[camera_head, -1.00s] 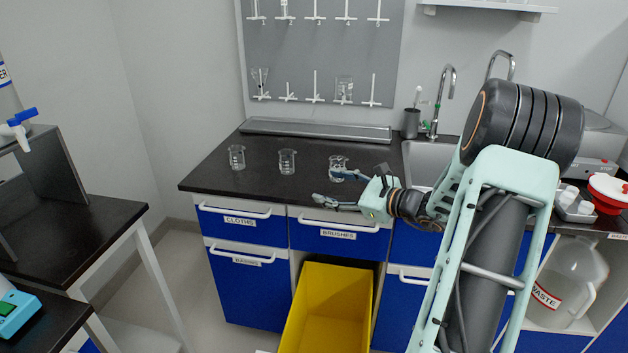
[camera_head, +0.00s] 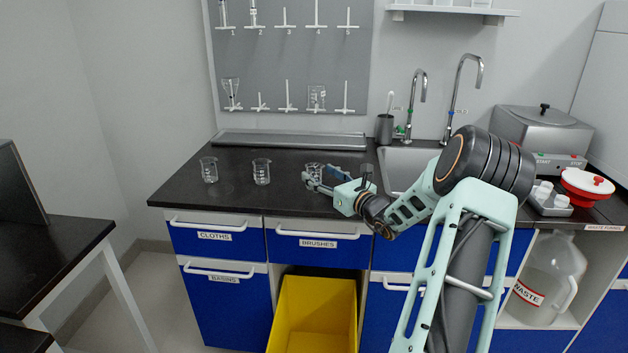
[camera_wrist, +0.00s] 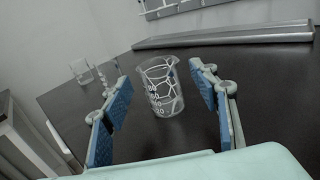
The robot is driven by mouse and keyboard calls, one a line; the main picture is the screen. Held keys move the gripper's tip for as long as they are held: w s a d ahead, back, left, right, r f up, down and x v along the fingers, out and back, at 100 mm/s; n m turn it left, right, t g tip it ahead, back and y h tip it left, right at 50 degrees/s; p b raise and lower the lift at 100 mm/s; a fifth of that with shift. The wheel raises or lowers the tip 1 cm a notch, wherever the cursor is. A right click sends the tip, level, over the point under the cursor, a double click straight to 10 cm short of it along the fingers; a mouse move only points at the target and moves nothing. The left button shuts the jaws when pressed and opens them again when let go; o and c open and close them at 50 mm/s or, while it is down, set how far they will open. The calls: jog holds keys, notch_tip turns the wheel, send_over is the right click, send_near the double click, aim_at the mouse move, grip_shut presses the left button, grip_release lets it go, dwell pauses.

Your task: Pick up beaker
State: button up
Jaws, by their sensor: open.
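Three clear glass beakers stand upright in a row on the dark counter. The nearest beaker to my gripper (camera_head: 313,171) is partly hidden behind the fingers in the head view. In the wrist view this beaker (camera_wrist: 160,86) stands ahead, between the lines of the two open fingers and just beyond their tips, with white graduation marks. My gripper (camera_wrist: 158,92) is open and empty, with blue pads on both fingers. In the head view my gripper (camera_head: 318,180) is low over the counter's front part. The middle beaker (camera_head: 261,171) and the left beaker (camera_head: 209,169) stand farther left.
A grey metal tray (camera_head: 290,140) lies along the back wall below a pegboard (camera_head: 292,60) with glassware. A sink (camera_head: 405,170) with taps is to the right. A yellow bin (camera_head: 313,312) stands below the counter. The counter's left part is mostly clear.

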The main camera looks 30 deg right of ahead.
aim_at(319, 174)
jog(key=w, duration=0.3)
jog(key=shift+w+a, duration=0.15)
jog(key=shift+w, duration=0.25)
jog(key=c, duration=1.3)
